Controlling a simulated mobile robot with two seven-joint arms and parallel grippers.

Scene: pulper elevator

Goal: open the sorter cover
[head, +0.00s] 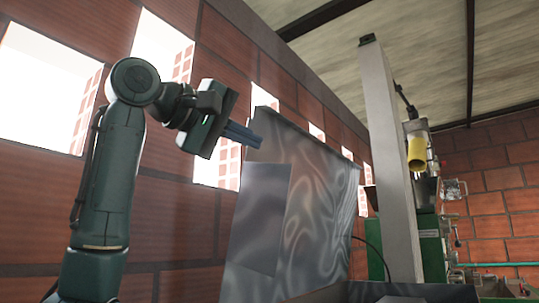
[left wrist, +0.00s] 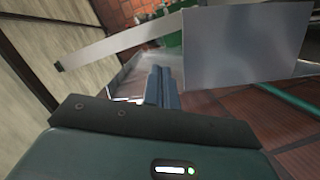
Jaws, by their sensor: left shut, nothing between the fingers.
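A large shiny sheet-metal panel (head: 330,200) stands upright in the middle of the head view. A smaller flat grey plate (head: 262,215) shows in front of its left part; it appears to be the flat plate (left wrist: 235,45) at the upper right of the left wrist view. I cannot tell for certain which of these is the sorter cover. My left gripper (head: 255,138) is shut and empty, its fingers by the panel's upper left edge; contact is unclear. The fingers also show in the left wrist view (left wrist: 160,80), left of the plate. My right gripper is not in view.
A tall grey post (head: 390,160) stands right of the panel. Behind it is green machinery (head: 432,245) with a yellow cylinder (head: 417,153). A brick wall (head: 180,220) with bright openings runs close behind my left arm.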

